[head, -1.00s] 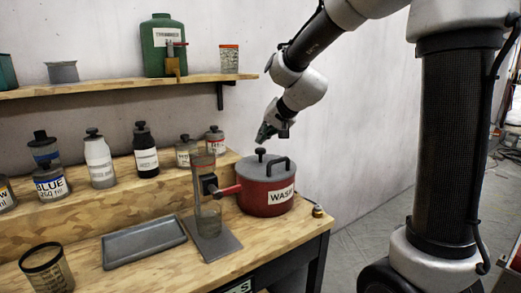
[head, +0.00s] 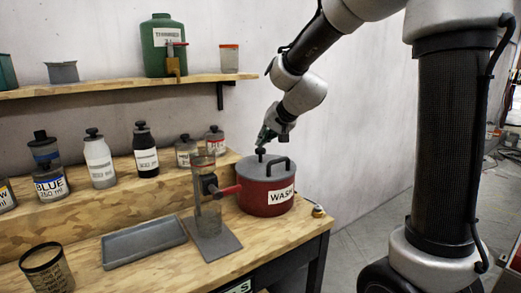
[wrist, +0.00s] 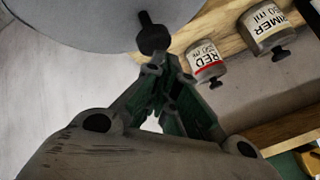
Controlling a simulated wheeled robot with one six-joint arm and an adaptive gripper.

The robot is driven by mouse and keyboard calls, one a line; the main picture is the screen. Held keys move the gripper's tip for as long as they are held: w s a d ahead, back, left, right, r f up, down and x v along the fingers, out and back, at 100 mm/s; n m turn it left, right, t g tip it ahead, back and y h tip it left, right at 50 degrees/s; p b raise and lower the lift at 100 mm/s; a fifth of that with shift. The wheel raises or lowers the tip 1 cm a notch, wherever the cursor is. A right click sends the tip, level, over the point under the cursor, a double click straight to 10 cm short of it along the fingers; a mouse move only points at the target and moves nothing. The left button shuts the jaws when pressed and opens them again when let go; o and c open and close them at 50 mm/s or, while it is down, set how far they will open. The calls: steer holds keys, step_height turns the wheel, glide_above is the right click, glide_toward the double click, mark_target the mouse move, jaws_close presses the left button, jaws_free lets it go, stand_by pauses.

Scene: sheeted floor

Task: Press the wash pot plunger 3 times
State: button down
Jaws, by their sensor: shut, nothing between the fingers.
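A clear dispenser with a red lever (head: 207,200) stands left of the pot. Labelled bottles (head: 98,160) line the raised step. A shelf above holds a green thinner jug (head: 163,45).

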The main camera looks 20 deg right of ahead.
mark_target(263, 148)
steer(key=shift+f, duration=1.1)
stand_by(0.6)
stand_by(0.4)
steer(key=shift+r, duration=1.65)
steer(key=shift+r, duration=2.5)
step_height(263, 148, up, 4)
steer(key=shift+f, duration=0.1)
steer(key=shift+f, duration=0.1)
